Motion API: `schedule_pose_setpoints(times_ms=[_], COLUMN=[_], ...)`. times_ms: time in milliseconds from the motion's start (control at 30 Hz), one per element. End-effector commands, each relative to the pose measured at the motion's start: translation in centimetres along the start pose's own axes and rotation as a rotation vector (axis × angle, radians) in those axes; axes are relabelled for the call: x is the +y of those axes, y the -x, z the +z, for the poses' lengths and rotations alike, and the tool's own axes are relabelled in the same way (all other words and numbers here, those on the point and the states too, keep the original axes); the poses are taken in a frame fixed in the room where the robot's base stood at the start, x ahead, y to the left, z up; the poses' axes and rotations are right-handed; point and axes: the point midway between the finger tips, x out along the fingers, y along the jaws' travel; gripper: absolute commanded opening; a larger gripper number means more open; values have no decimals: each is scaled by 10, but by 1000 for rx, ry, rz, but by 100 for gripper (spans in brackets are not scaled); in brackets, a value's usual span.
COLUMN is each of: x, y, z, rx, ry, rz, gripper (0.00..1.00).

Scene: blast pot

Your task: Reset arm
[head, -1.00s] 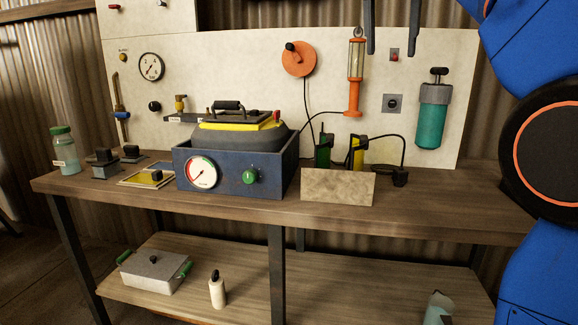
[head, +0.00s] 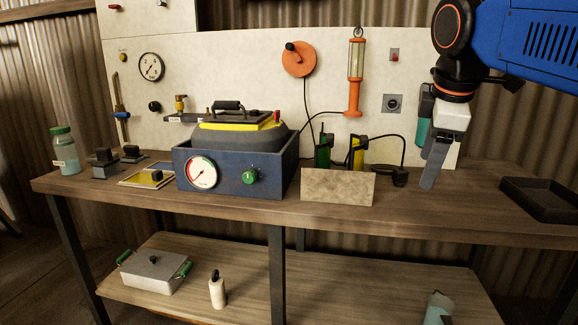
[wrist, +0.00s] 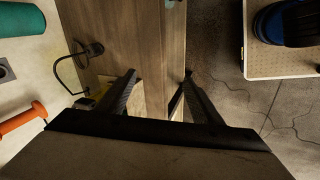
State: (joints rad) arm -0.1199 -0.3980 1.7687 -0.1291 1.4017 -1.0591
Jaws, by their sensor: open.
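My gripper (head: 434,165) hangs pointing down above the right part of the wooden bench (head: 440,210), in front of the teal cylinder (head: 422,130) on the wall panel. In the wrist view my gripper (wrist: 161,76) has its two fingers spread apart with nothing between them. The bench top (wrist: 130,45) lies below the fingers, apart from them. My blue arm comes in from the upper right in the head view. The gripper partly hides the teal cylinder.
The blue pot box (head: 225,188) with a gauge stands mid-bench. A beige plate (head: 338,187) and a black cable plug (head: 400,176) are left of my gripper. A dark tray (head: 545,203) lies at the bench's right end. Bare bench lies between gripper and tray.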

Motion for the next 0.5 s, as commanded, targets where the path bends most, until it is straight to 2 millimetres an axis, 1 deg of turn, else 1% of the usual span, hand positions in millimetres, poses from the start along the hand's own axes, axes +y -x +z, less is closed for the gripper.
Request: schedule_pose_setpoints(times_ms=[33, 167, 400, 500], x=[-20, -68, -164, -198], y=[-16, -58, -143, -173], z=[10, 31, 66, 78], rx=[6, 26, 58, 67], ry=[-86, -341, -811, -975], rz=[-3, -9, -32, -40], gripper=[60, 60, 60, 60])
